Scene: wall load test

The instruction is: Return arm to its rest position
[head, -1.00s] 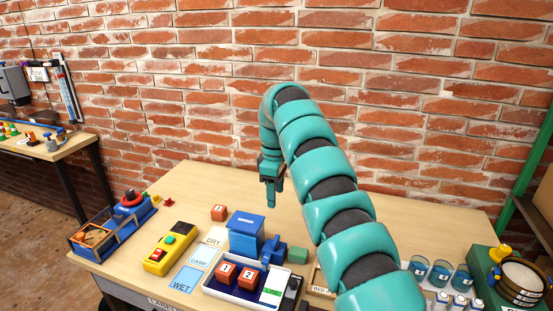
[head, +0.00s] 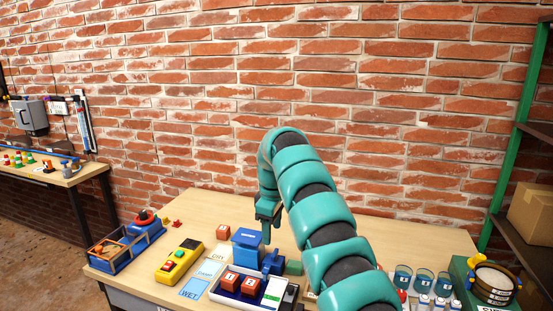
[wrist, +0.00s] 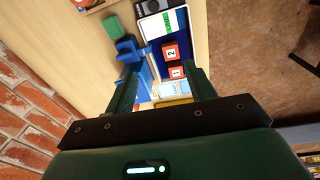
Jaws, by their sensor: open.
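My teal arm (head: 318,205) arches over the wooden table (head: 400,225) and bends down at its far end. My gripper (head: 266,240) hangs from it, just right of a blue box (head: 249,250) in the head view. In the wrist view my gripper (wrist: 162,88) has two dark green fingers spread wide apart, with nothing held between them. Beyond the fingers lie a blue tray (wrist: 168,45) with red cubes 1 and 2 and a blue part (wrist: 130,50). The exact height above the table is hard to tell.
The tray (head: 222,299), a yellow control box (head: 178,262), a blue bin (head: 110,255) and several blue beakers (head: 423,280) stand on the table. A brick wall (head: 200,120) rises behind; a shelf with a carton (head: 530,215) stands right.

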